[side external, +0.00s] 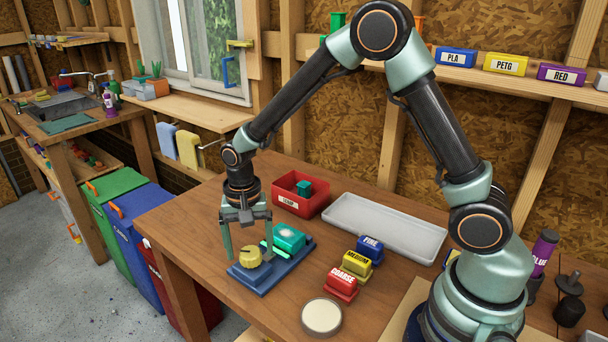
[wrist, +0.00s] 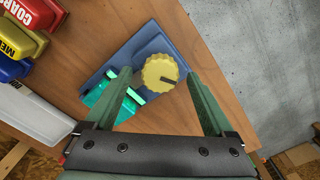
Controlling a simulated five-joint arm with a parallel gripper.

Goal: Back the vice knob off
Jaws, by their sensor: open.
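The yellow ribbed vice knob (side external: 250,257) sits at the near-left end of the blue vice (side external: 272,277). A dark mark shows on its top in the wrist view (wrist: 160,72). A teal block (side external: 289,238) is at the vice's other end, with a bright green strip beside it. My gripper (side external: 248,252) points down and is open, with nothing held. In the wrist view its fingertips (wrist: 158,70) lie on either side of the knob, with gaps visible. I cannot tell exactly how far down the fingers reach beside the knob.
A red bin (side external: 287,203) with a teal block inside and an empty grey tray (side external: 360,216) stand behind the vice. Blue, yellow and red labelled blocks, including the COARSE block (side external: 342,285), stand to its right. A round pale disc (side external: 322,317) lies near the front edge.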

